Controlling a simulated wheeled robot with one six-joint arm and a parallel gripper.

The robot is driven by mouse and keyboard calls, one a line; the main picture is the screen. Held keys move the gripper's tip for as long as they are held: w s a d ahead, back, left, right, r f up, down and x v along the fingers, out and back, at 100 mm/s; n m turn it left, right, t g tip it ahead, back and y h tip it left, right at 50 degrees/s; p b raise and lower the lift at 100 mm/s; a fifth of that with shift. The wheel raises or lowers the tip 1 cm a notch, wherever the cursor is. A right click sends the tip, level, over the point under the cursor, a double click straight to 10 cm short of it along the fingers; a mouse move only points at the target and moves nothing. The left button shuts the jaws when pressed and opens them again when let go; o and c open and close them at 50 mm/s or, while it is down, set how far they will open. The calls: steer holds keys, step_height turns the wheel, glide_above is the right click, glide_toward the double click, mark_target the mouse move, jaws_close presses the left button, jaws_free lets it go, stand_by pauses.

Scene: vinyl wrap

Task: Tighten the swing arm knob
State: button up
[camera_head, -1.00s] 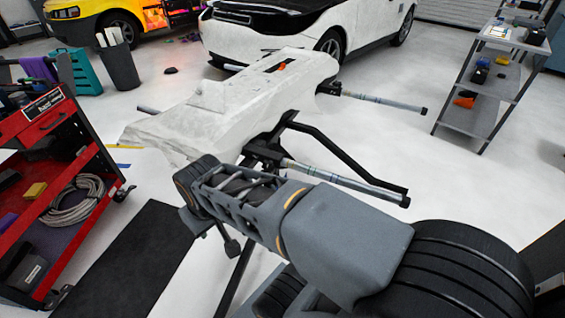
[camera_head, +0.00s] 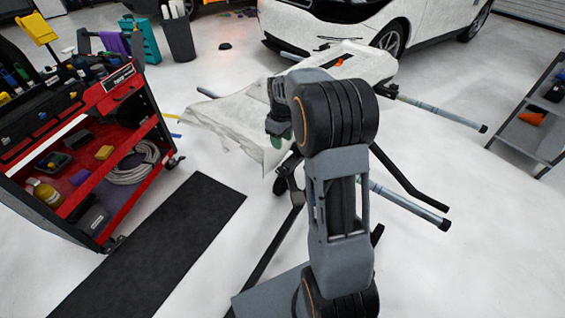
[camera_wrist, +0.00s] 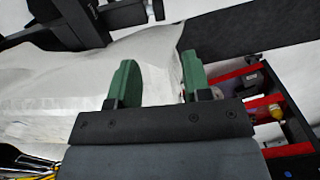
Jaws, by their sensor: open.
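A stand (camera_head: 412,190) with black legs and metal tubes carries a panel draped in white wrap (camera_head: 235,112). A small dark round part (camera_head: 279,186), possibly the swing arm knob, sits below the wrap beside my arm. In the wrist view, black stand parts cross the top left, and a small dark knob-like end (camera_wrist: 157,9) shows at the top. My gripper (camera_wrist: 157,80) is open, its green fingers apart with white wrap seen behind the gap. In the head view my gripper (camera_head: 285,134) is partly hidden by my wrist, close to the wrap. Nothing is held.
A red tool cart (camera_head: 125,85) stands at left, with a black mat (camera_head: 150,240) on the floor beside it. A white car (camera_head: 370,28) is behind the stand. A grey shelf (camera_head: 525,135) is at right. The floor at lower right is clear.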

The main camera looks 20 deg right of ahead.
mark_target(282, 168)
steer(key=f+b, duration=0.1)
steer(key=f, duration=0.6)
steer(key=f+b, duration=0.1)
steer(key=f, duration=0.5)
steer(key=shift+w+d+f, duration=0.1)
steer(key=shift+w+f, duration=0.1)
steer(key=shift+f, duration=0.2)
steer(key=shift+c, duration=0.2)
jaws_close()
